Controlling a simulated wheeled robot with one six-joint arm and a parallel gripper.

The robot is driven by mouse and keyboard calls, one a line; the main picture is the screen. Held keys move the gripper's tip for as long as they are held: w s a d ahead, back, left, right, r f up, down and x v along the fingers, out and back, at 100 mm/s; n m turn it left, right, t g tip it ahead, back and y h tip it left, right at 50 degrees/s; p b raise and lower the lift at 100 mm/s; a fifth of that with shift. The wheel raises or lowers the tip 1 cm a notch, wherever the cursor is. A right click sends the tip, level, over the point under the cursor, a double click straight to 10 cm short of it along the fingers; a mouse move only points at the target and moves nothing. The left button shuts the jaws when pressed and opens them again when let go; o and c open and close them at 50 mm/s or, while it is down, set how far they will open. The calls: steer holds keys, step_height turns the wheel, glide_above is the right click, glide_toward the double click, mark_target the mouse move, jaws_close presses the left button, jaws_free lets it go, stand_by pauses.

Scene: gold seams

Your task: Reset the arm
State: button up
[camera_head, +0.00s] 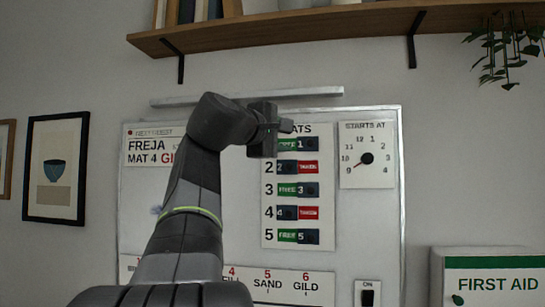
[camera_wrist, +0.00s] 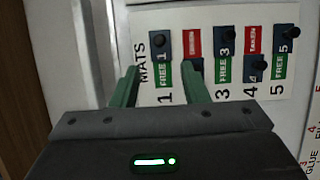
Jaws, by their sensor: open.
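My arm rises from the bottom of the head view and bends right, with my gripper (camera_head: 287,126) in front of the top of the MATS panel (camera_head: 326,240). In the wrist view, the two green fingers of my gripper (camera_wrist: 159,68) are spread apart with nothing between them. Beyond them is the row 1 slider (camera_wrist: 162,43), which shows green FREE. Rows 3 and 5 also show FREE, and rows 2 and 4 show red TAKEN. The right finger covers part of row 2. I cannot tell how far the fingertips are from the panel.
A wooden shelf (camera_head: 330,22) on black brackets runs above the board. A dial (camera_head: 366,159) marked STARTS AT is right of the MATS panel. A switch (camera_head: 367,297) marked ON and a FIRST AID box (camera_head: 490,262) are at lower right. A framed picture (camera_head: 56,168) hangs at left.

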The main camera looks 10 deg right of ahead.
mark_target(311, 141)
steer(key=p+x, duration=0.5)
steer(key=x, duration=0.9)
steer(key=shift+w+d+r, duration=0.1)
steer(key=shift+w+r, duration=0.05)
steer(key=a, duration=0.1)
steer(key=w+a+b, duration=0.1)
steer(key=a, duration=0.1)
steer(key=shift+a, duration=0.15)
steer(key=shift+s+d, duration=0.1)
steer(key=shift+d, duration=0.25)
steer(key=shift+a, duration=0.1)
